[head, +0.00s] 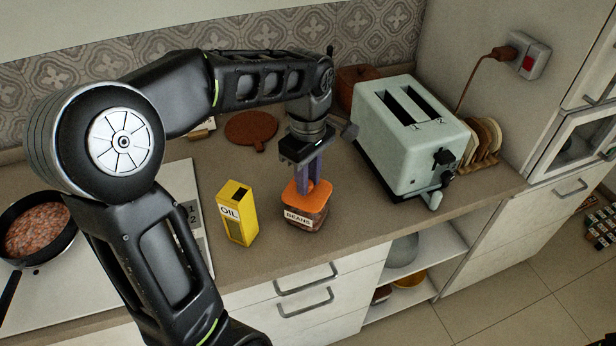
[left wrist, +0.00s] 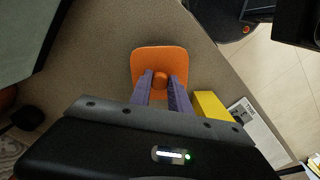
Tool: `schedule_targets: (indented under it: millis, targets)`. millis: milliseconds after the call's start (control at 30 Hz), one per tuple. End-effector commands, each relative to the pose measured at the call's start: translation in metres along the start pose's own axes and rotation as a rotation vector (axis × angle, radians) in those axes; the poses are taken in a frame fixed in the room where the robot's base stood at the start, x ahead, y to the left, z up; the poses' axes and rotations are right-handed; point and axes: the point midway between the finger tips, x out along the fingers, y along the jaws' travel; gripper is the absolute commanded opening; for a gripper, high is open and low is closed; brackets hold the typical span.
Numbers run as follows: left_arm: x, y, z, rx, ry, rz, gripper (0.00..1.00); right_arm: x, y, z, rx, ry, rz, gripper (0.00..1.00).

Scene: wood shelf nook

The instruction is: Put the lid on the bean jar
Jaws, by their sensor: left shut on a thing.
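The bean jar (head: 305,219), squarish with a white BEANS label, stands upright near the front edge of the counter. The orange lid (head: 299,197) is at the jar's mouth and looks roughly square with it; I cannot tell whether it is fully seated. My left gripper (head: 312,186), with purple fingers, points down from above and is shut on the lid's knob. In the left wrist view the fingers grip the round knob of the lid (left wrist: 158,58), which hides the jar. My right gripper is not in view.
A yellow oil box (head: 237,213) stands just left of the jar. A pale green toaster (head: 405,140) is to the right, with a rack of toast (head: 484,141) beyond. A pan (head: 38,228) sits on the hob at left. A round brown board (head: 251,128) lies behind.

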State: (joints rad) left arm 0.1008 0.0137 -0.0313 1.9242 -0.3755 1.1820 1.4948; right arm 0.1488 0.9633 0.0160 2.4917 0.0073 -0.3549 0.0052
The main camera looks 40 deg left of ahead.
Motion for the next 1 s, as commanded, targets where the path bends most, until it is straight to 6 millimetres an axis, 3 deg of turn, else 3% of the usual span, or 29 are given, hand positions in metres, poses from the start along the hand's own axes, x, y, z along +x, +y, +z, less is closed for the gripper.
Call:
schedule_targets:
  millis: [667, 700, 1000]
  targets:
    - [0.0003, 0.0001, 0.0000, 0.000, 0.000, 0.000, 0.00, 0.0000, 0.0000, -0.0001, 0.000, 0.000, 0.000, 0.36]
    - [0.0003, 0.0001, 0.0000, 0.000, 0.000, 0.000, 0.24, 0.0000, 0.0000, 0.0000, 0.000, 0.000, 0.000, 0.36]
    - [0.0003, 0.0001, 0.0000, 0.000, 0.000, 0.000, 0.48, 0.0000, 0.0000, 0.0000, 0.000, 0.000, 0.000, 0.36]
